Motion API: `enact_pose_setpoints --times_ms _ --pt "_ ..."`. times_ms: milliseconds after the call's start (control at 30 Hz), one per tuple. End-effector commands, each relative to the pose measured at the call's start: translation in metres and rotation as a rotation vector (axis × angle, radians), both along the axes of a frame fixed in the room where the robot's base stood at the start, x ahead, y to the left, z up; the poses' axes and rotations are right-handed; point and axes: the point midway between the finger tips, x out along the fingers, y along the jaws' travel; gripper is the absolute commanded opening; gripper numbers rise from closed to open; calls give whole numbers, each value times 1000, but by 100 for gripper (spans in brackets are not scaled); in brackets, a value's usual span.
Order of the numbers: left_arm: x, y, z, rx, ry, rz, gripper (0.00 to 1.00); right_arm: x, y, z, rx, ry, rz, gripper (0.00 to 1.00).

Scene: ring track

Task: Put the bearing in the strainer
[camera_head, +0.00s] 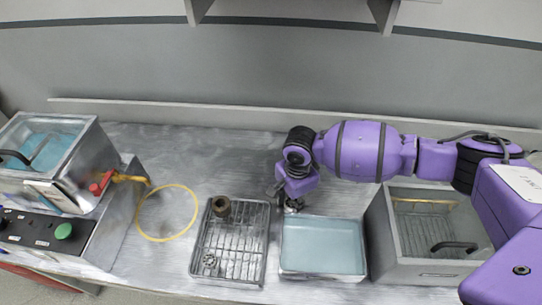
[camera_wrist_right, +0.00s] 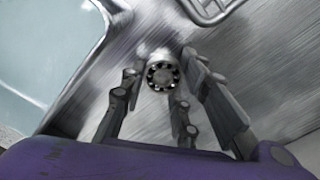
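The bearing (camera_wrist_right: 162,75), a small dark ring with bright balls, shows in the right wrist view against the bare metal table. My right gripper (camera_wrist_right: 161,66) is open, its fingers spread to either side of the bearing; I cannot tell whether they touch it. In the head view my right gripper (camera_head: 291,203) points down at the table behind the blue tray, and the bearing there is too small and covered to make out. A mesh basket, likely the strainer (camera_head: 425,222), sits inside the grey bin at the right. My left gripper is not in view.
A ribbed tray (camera_head: 263,220) holds a brown cylinder (camera_head: 221,207) and a small round part (camera_head: 210,262). The blue-bottomed tray (camera_head: 323,274) lies beside it. The grey bin (camera_head: 379,235) stands right, a lidded machine (camera_head: 92,200) left. A yellow ring (camera_head: 139,225) lies between machine and ribbed tray.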

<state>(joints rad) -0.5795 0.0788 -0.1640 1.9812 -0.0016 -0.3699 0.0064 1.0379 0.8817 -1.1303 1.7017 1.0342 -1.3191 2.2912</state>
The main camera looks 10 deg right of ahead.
Motion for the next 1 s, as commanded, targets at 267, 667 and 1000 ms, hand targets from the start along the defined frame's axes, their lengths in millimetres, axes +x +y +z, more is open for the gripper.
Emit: enact_pose_setpoints --times_ms 267,667,1000 --pt "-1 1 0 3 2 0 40 -1 0 -1 0 1 0 0" --pt "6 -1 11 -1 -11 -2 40 1 0 61 2 -5 0 0" --pt "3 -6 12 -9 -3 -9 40 0 0 99 0 1 0 0"
